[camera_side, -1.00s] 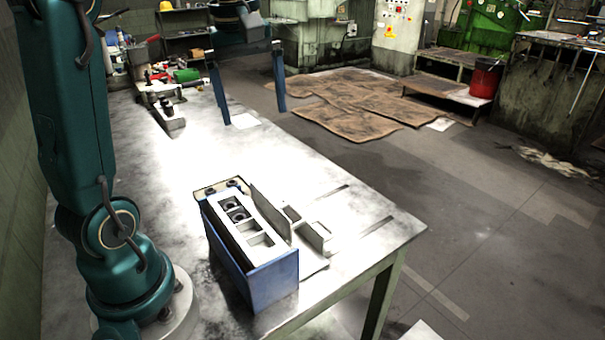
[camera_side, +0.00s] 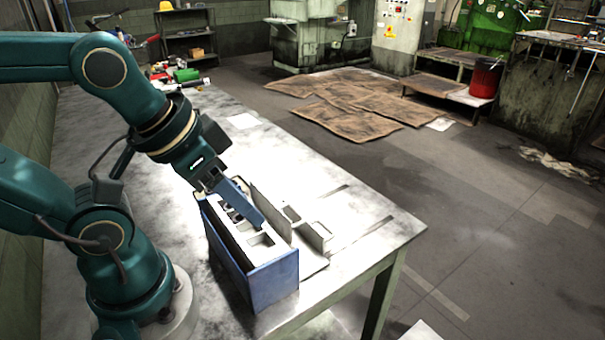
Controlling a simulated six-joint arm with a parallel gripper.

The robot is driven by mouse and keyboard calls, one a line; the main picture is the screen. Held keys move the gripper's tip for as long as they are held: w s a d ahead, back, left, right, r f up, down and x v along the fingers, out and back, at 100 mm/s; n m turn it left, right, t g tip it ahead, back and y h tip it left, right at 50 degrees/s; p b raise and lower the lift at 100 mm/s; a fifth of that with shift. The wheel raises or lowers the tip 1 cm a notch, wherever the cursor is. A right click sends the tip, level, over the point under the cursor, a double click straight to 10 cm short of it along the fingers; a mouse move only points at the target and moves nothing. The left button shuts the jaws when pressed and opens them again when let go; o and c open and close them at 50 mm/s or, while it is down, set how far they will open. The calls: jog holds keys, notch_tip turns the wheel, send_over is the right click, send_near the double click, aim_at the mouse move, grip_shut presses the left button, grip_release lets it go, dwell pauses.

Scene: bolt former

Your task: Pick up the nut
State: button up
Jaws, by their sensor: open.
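A blue box (camera_side: 272,282) stands on the table near its front edge. Its white top (camera_side: 256,255) has a row of square compartments; the front ones look empty. A dark nut (camera_side: 233,214) shows in part in a compartment further back, beside my finger. My gripper (camera_side: 256,214) is open, tilted down over the box from the upper left. Its long blue finger lies across the view of the compartments and hides part of the nuts' area. I cannot tell whether the fingers touch the nut, and the second finger is mostly hidden.
Thin upright plates (camera_side: 316,237) stand on the table just right of the box. The table (camera_side: 330,200) has slots at right and is otherwise clear there. Tools and a green cylinder (camera_side: 186,75) lie at the far end.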

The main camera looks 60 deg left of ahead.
dwell(0.3)
jog(key=shift+m, duration=0.5)
jog(key=w+a+r+m+g+y, duration=0.1)
jog(key=w+a+m+g, duration=0.1)
jog(key=w+a+m, duration=0.65)
jog(key=a+f+n+g, duration=0.1)
jog(key=a+f, duration=0.2)
jog(key=a, duration=0.1)
jog(key=a+f+n+g, duration=0.1)
jog(key=a+f, duration=0.3)
jog(key=a, duration=0.1)
jog(key=a+f+n+g+h, duration=0.1)
jog(key=a+f, duration=0.3)
jog(key=shift+w+a+f+n+g, duration=0.2)
jog(key=shift+w+a+n+g, duration=0.05)
jog(key=shift+w+a+g, duration=0.1)
jog(key=shift+f, duration=2.3)
grip_shut()
